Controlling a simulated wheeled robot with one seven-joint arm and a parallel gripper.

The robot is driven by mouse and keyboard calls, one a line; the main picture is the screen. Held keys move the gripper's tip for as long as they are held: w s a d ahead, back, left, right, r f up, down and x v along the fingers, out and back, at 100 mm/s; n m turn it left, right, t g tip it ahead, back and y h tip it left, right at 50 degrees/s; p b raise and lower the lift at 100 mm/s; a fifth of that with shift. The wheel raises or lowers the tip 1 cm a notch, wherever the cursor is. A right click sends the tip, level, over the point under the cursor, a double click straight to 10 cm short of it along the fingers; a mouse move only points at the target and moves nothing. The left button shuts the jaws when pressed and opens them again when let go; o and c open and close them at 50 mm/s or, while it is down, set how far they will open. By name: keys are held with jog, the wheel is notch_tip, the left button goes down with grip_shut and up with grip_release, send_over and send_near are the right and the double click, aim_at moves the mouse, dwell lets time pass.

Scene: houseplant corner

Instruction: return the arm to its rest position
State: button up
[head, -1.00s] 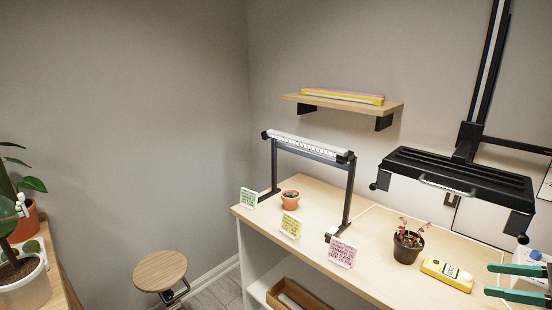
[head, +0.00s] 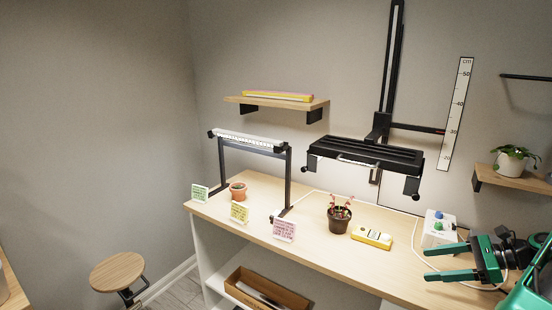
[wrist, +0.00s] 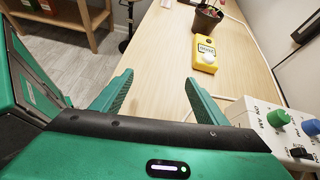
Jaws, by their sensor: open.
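My gripper (head: 449,262) is green and sits at the right of the head view, over the right part of the bench (head: 275,226). Its two fingers point left and stand apart with nothing between them. In the wrist view my gripper (wrist: 158,92) also shows open and empty, with bare bench top beyond the fingertips. The yellow meter (head: 372,238) lies on the bench left of the fingers, apart from them.
A white control box (head: 438,230) with blue and green knobs stands close behind my gripper. A dark pot (head: 340,219) with a reddish plant, a terracotta pot (head: 238,192), a lamp frame (head: 250,142) and small cards stand further left. A black lamp (head: 365,153) hangs above the bench.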

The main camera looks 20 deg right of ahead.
jog(key=a+n+g, duration=0.1)
jog(key=a+n, duration=0.1)
jog(key=a+r+n+g+h, duration=0.1)
jog(key=a+n+g, duration=0.1)
jog(key=a, duration=0.1)
jog(key=a+n+g+h, duration=0.1)
jog(key=a+n, duration=0.1)
jog(key=shift+w+a+r+g, duration=0.1)
jog(key=shift+a+r+g, duration=0.2)
jog(key=shift+a+r, duration=0.1)
jog(key=s+a+r+n+g+h, duration=0.2)
jog(key=s+a+r+n+h, duration=0.1)
jog(key=s+n, duration=0.4)
jog(key=s+a+r+n+g+h, duration=0.2)
jog(key=s+a+r+n, duration=0.3)
jog(key=s+a, duration=0.3)
jog(key=shift+s+r+n+h, duration=0.15)
jog(key=shift+s+n+h, duration=0.2)
jog(key=shift+n+h, duration=0.5)
jog(key=shift+w+f, duration=0.25)
jog(key=shift+w, duration=0.4)
